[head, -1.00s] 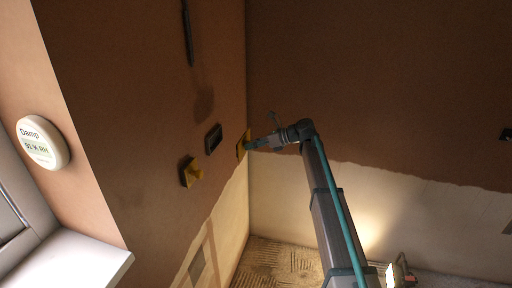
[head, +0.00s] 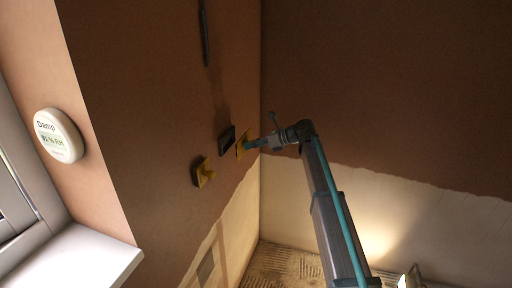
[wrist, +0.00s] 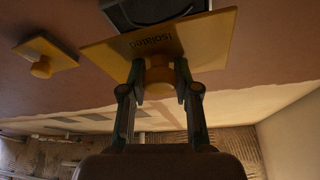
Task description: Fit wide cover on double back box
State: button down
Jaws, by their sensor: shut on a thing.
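The wide yellow cover (wrist: 205,38), marked "Isolated", is in my gripper (wrist: 160,85), which is shut on the cover's round knob (wrist: 159,76). In the head view, the cover (head: 243,143) stands edge-on just right of the double back box (head: 227,140), a dark rectangular box in the plaster wall. In the wrist view, the box (wrist: 150,10) shows beyond the cover's upper edge, and the cover hides its lower part. I cannot tell whether the two touch. My gripper also shows in the head view (head: 254,144).
A smaller yellow cover with a knob (head: 204,173) sits on the wall, left of and below the double box. A round damp meter (head: 58,135) is at the left above a white sill (head: 85,262). A lit work lamp (head: 411,277) stands on the floor. The wall corner is close right.

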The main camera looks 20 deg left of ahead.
aim_at(245, 140)
jog(key=shift+a+b, duration=0.7)
jog(key=shift+a, duration=1.35)
jog(key=shift+a+r, duration=0.1)
jog(key=shift+a, duration=0.1)
jog(key=shift+a+p, duration=0.5)
jog(key=shift+a, duration=0.05)
jog(key=shift+p, duration=0.5)
jog(key=shift+w+a, duration=0.1)
jog(key=shift+a, duration=0.25)
jog(key=c, duration=0.8)
grip_release()
jog(key=shift+o, duration=0.2)
jog(key=shift+d, duration=0.1)
